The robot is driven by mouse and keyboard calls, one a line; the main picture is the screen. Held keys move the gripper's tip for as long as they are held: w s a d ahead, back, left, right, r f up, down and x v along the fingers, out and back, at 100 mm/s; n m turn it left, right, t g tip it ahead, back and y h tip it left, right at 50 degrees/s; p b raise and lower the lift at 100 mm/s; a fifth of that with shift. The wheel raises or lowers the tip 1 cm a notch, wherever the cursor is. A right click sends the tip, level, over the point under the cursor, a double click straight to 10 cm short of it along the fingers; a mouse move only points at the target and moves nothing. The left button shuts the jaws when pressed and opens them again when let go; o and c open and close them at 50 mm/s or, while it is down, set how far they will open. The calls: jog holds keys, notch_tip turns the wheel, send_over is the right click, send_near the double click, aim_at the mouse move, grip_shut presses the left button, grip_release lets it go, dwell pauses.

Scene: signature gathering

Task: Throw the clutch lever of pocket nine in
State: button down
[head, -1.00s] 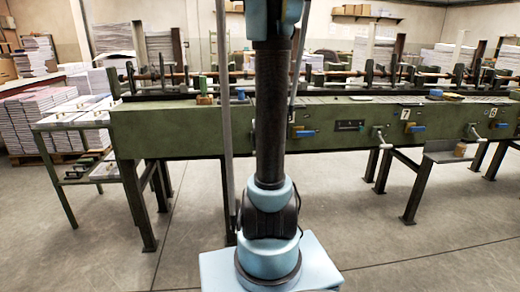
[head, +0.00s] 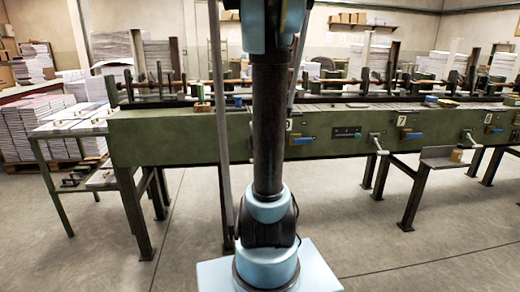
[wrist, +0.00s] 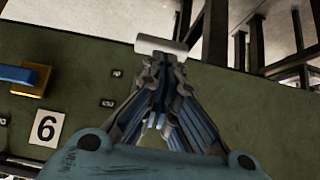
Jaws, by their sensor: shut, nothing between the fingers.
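The number plate (wrist: 47,128) looks like a 6 in the wrist view, but that view is upside down, so it reads 9; it also shows in the head view (head: 289,125). Beside it is the clutch lever with a blue grip (wrist: 15,74) on a brass-coloured block, cut by the left edge. In the head view the blue lever (head: 302,140) lies roughly level, right below the plate. My gripper (wrist: 163,62) is shut and empty, to the side of the lever, its tips close to a white cylindrical handle (wrist: 160,45). Contact cannot be told. My arm hides the gripper in the head view.
The long green bench (head: 170,135) carries the controls on its front. Pocket 7's plate (head: 402,120) and blue lever (head: 411,134) are farther right. A white-ended crank (head: 377,144) juts out between. A small shelf (head: 450,160) projects at right. Open floor lies before the bench.

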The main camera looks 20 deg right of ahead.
jog(key=s+f+v, duration=0.1)
jog(key=v, duration=1)
dwell(0.5)
jog(key=shift+a, duration=0.1)
jog(key=s+a+f+n+g, duration=0.1)
jog(key=s+a+f+g, duration=0.2)
jog(key=s, duration=0.7)
jog(key=s+a+f+n+g+y, duration=0.1)
jog(key=s+a+f+g, duration=0.2)
jog(key=s+a+f, duration=0.3)
jog(key=s+a, duration=0.1)
jog(key=s, duration=0.4)
jog(key=shift+f, duration=0.35)
jog(key=shift+s+a, duration=0.1)
